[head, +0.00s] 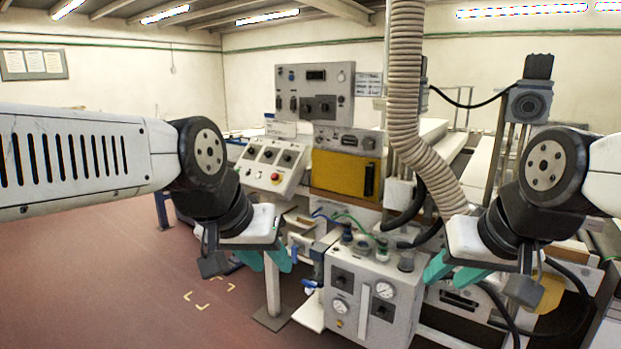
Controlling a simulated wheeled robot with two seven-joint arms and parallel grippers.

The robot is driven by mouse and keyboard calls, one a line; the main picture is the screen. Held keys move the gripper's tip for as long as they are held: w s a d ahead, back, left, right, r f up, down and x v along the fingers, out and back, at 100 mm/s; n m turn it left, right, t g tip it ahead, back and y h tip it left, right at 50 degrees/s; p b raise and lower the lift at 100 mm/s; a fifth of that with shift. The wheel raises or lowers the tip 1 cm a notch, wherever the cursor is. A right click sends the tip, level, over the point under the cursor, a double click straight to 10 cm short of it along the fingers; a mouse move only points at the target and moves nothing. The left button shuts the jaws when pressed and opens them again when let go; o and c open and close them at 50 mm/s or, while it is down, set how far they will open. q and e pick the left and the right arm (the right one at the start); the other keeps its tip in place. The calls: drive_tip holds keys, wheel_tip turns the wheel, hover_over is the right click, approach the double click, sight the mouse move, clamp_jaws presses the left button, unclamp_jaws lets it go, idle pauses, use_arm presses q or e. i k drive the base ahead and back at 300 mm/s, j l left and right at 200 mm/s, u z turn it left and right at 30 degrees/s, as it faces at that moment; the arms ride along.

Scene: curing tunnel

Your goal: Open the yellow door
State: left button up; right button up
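The yellow door (335,174) is a flat panel on the front of the machine in the middle of the head view. It looks shut. A black upright handle (369,181) is on its right side. My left gripper (270,265) is lower left of the door, pointing down, its teal fingers apart and empty. My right gripper (446,280) is lower right of the door, its teal fingers apart and empty. Neither gripper touches the door or handle.
A sloped control box (271,165) with a red button juts out left of the door. A grey gauge box (367,290) with hoses stands below it, between my grippers. A thick ribbed hose (406,100) hangs right of the door. Open red floor (120,270) lies left.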

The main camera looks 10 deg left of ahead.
sight(358, 176)
drive_tip(key=i+j+u, duration=0.15)
drive_tip(key=i, duration=0.35)
drive_tip(key=i+u, duration=0.1)
drive_tip(key=i, duration=0.4)
